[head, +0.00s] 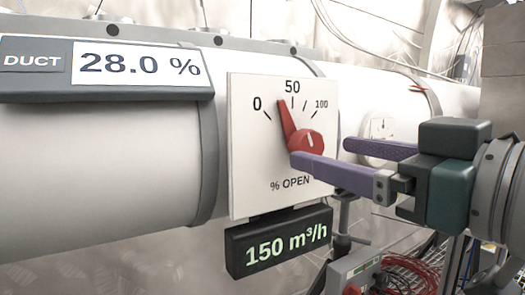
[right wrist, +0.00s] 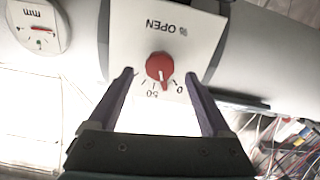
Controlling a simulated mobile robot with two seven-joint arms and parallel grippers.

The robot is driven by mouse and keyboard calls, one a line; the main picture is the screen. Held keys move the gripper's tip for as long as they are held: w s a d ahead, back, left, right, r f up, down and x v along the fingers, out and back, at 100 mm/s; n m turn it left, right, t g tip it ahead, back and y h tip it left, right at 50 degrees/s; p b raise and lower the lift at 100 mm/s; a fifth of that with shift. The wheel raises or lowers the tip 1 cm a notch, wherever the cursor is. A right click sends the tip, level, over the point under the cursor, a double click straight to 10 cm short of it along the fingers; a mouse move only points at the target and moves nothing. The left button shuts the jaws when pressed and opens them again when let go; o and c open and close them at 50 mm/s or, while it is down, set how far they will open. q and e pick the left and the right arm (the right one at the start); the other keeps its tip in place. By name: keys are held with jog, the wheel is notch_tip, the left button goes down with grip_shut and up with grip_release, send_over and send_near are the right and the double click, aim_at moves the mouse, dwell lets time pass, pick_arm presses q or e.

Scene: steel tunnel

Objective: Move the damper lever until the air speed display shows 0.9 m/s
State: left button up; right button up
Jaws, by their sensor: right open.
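The red damper lever (head: 285,117) is a pointer on a round red knob, on a white dial plate (head: 248,150) marked 0, 50, 100 and "% OPEN". It points between 0 and 50. The black display (head: 276,242) below reads 150 m³/h; I see no display in m/s. My right gripper (head: 320,152) is open with purple fingers, in front of the dial. In the right wrist view the red knob (right wrist: 158,66) shows between the open fingertips (right wrist: 159,76), with a gap on each side. Whether a fingertip touches it I cannot tell. My left gripper is not in view.
A sign (head: 30,95) reading DUCT 28.0 % sits on the large white duct (head: 100,150). A round gauge (head: 383,128) is right of the dial, behind my right fingers. Red cables (head: 405,272) and a grey box (head: 352,268) are at the lower right.

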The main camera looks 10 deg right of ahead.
aim_at(312, 149)
jog(key=shift+x, duration=2.35)
jog(key=shift+c, duration=0.2)
grip_shut()
jog(key=shift+r+m+p, duration=0.2)
jog(key=shift+m+p, duration=0.1)
jog(key=shift+p, duration=0.4)
jog(key=shift+f+m+p, duration=0.15)
jog(key=shift+m+p, duration=0.25)
jog(key=shift+m, duration=0.1)
jog(key=shift+f, duration=0.1)
jog(key=shift+o, duration=0.2)
grip_release()
